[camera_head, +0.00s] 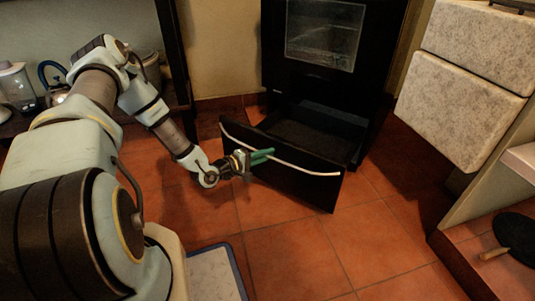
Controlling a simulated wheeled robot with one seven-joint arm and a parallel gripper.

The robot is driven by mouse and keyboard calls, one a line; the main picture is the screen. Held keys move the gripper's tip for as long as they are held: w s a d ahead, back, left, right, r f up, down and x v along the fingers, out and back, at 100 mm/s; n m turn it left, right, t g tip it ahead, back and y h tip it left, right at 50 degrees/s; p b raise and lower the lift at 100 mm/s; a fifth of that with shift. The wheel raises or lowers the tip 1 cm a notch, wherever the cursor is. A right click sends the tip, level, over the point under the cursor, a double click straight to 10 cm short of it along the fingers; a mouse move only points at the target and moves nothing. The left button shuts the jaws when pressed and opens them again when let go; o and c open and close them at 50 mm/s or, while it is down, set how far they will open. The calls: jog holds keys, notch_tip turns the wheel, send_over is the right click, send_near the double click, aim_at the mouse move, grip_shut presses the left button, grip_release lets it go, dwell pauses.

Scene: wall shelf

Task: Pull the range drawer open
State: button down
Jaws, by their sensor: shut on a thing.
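The range (325,84) is a black appliance with a glass oven window, standing at the back centre. Its bottom drawer (300,183) is pulled out well forward of the body, and its empty dark inside shows behind the front panel. A long curved silver handle (303,171) runs along the top of the drawer front. My gripper (263,156), with green fingers, reaches in from the left and is shut on the handle left of its middle. The fingers hide a short piece of the handle.
Pale stone-faced cabinet drawers (455,120) jut out at the right. A black pan (515,240) lies on a low ledge at lower right. A kettle (57,90) and a blender (18,88) stand on a shelf at left. Tiled floor (290,240) in front of the drawer is clear.

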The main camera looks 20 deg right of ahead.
jog(key=c, duration=0.9)
grip_release()
jog(key=p+v, duration=0.3)
jog(key=v, duration=0.7)
jog(key=shift+a, duration=0.4)
